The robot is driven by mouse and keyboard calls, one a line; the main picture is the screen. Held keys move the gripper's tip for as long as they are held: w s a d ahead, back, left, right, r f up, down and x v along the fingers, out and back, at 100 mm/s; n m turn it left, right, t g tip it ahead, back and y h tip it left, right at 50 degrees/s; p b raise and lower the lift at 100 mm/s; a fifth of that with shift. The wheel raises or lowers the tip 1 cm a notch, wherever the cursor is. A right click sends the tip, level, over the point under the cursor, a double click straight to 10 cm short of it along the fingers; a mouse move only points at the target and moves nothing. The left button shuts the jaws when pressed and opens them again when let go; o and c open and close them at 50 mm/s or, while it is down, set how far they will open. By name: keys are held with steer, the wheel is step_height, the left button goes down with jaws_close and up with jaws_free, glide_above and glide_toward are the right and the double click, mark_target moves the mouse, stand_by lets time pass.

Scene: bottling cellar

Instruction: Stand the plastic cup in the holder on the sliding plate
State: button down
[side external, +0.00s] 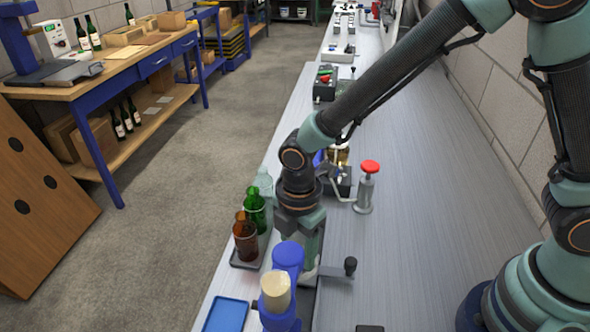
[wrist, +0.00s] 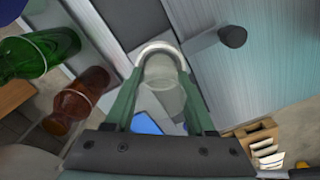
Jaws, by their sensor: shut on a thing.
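The plastic cup (wrist: 163,82) is clear and pale, and in the wrist view it sits between the two green fingers of my gripper (wrist: 160,76). My gripper is shut on it. In the side view my gripper (side external: 310,258) points down beside the blue machine, and its fingers hide most of the cup. The sliding plate shows as a grey strip (wrist: 204,44) with a black knob (wrist: 232,36) in the wrist view; the knob (side external: 350,265) also shows in the side view. I cannot make out the holder clearly, nor whether the cup touches it.
A blue machine with a cream cylinder (side external: 276,290) stands close to my gripper. A green bottle (side external: 255,210) and a brown bottle (side external: 245,238) stand on a dark tray at the left. A blue tray (side external: 226,315) lies in front. The bench at right is mostly clear.

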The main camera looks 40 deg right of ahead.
steer(key=shift+f, duration=0.2)
stand_by(0.5)
steer(key=shift+f, duration=0.55)
steer(key=shift+s, duration=0.15)
steer(key=shift+c, duration=0.8)
jaws_free()
steer(key=shift+c, duration=1)
steer(key=shift+r, duration=0.45)
steer(key=shift+o, duration=0.6)
steer(key=shift+r, duration=2.65)
